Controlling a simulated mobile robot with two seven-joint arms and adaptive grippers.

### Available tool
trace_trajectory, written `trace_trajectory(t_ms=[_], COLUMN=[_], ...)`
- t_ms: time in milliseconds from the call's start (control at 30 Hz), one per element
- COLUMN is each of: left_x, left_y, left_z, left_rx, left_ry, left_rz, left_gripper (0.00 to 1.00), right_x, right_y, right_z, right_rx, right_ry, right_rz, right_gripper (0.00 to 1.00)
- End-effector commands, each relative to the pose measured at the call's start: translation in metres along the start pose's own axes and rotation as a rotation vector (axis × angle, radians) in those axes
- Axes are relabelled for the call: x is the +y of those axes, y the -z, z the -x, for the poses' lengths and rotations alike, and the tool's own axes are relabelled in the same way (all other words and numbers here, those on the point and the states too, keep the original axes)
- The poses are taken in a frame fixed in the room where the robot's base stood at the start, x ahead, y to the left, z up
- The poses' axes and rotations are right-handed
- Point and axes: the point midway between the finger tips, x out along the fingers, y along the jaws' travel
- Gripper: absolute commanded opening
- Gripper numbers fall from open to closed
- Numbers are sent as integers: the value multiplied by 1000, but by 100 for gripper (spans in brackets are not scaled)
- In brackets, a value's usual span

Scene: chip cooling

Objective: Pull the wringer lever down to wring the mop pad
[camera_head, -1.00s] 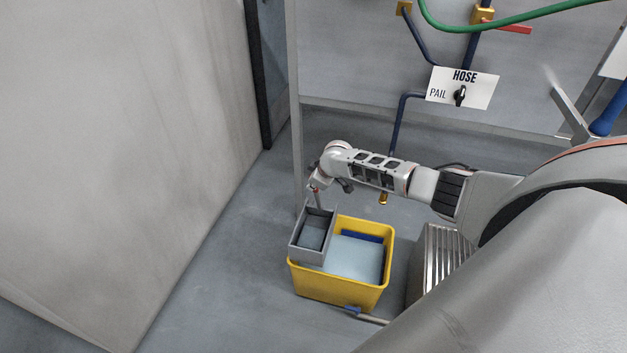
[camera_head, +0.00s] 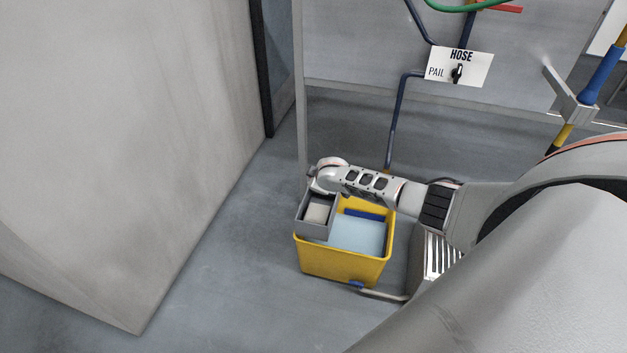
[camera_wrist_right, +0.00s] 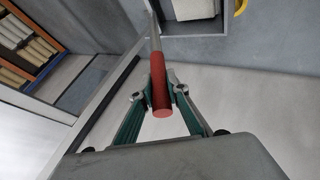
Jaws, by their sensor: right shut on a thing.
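The yellow bucket (camera_head: 341,266) stands on the floor in the head view, with pale blue water (camera_head: 357,235) in it. The grey wringer (camera_head: 313,229) sits at its left rear side, and a pale pad (camera_head: 318,212) shows inside. The pad also shows at the top of the wrist view (camera_wrist_right: 194,8). My right gripper (camera_wrist_right: 158,90) is shut on the red grip of the wringer lever (camera_wrist_right: 161,92), whose grey shaft runs up toward the wringer. In the head view my right wrist hides the lever and fingers. My left gripper is out of view.
A grey wall panel (camera_head: 120,130) stands at the left. Behind the bucket are a dark blue pipe (camera_head: 396,125) and a sign reading HOSE and PAIL (camera_head: 459,67). A blue-and-yellow handled tool (camera_head: 601,75) stands at the right. Floor left of the bucket is clear.

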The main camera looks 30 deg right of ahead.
Motion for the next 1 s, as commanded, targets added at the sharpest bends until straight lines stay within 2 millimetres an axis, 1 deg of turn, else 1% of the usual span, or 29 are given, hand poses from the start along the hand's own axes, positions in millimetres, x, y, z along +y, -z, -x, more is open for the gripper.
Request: trace_trajectory(t_ms=[33, 467, 500, 567, 1000], left_x=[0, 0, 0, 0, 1], left_y=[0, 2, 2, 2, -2], left_z=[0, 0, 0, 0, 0], left_rx=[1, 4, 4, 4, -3], left_ry=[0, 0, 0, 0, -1], left_rz=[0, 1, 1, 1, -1], left_gripper=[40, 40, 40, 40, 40], right_x=[-3, -2, -2, -2, -2], right_y=[-1, -1, -2, -2, -2], right_z=[-1, -2, -2, -2, 0], right_rx=[-1, 0, 0, 0, 0], right_ry=[1, -2, -2, -2, -1], right_rz=[1, 3, 3, 3, 3], right_gripper=[0, 0, 17, 32, 32])
